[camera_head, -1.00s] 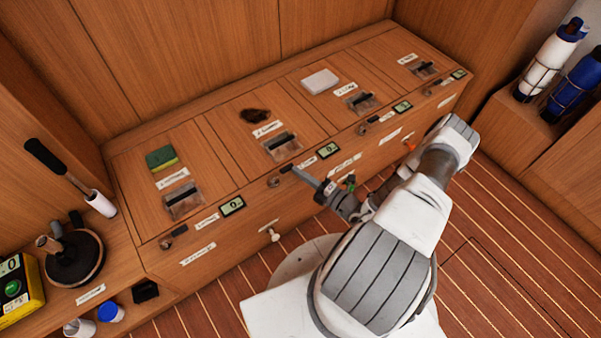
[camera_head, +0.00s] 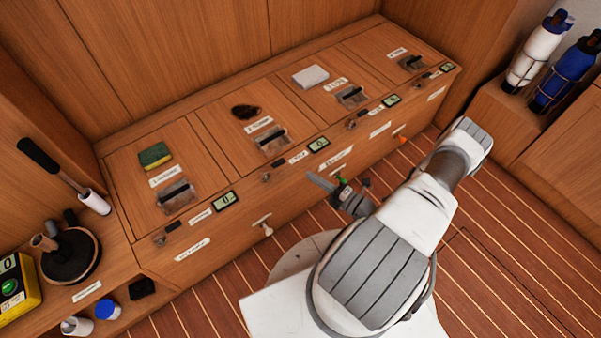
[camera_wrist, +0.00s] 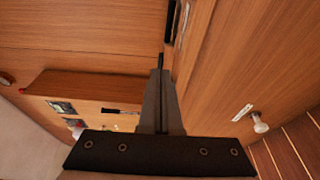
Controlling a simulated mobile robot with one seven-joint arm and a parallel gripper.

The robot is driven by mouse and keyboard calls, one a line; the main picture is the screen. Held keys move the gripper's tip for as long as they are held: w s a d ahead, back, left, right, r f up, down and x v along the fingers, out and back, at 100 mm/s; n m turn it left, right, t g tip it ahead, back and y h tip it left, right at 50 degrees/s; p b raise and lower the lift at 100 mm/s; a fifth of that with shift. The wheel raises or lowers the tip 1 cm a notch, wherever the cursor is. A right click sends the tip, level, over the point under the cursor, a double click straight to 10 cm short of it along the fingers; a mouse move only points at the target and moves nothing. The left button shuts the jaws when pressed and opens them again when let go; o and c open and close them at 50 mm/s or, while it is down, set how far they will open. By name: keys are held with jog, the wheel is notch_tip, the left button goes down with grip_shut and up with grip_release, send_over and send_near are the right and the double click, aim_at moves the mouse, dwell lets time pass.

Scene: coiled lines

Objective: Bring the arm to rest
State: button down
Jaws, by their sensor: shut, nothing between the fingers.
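My gripper (camera_head: 318,181) is in front of the wooden locker bench (camera_head: 290,195), near its front face, with its fingers pointing up and left. It holds nothing. In the wrist view my gripper (camera_wrist: 161,72) shows its two fingers together, with no gap. My white and grey arm folds back over my base at the lower middle of the head view. Whether the fingertips touch the bench front cannot be told.
Bottles (camera_head: 566,75) stand at right, a winch (camera_head: 70,254) at left. The striped floor (camera_head: 500,230) at right is clear.

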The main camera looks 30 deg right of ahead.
jog(key=s+d, duration=0.2)
jog(key=d, duration=0.1)
jog(key=s+d, duration=0.1)
jog(key=shift+d, duration=0.25)
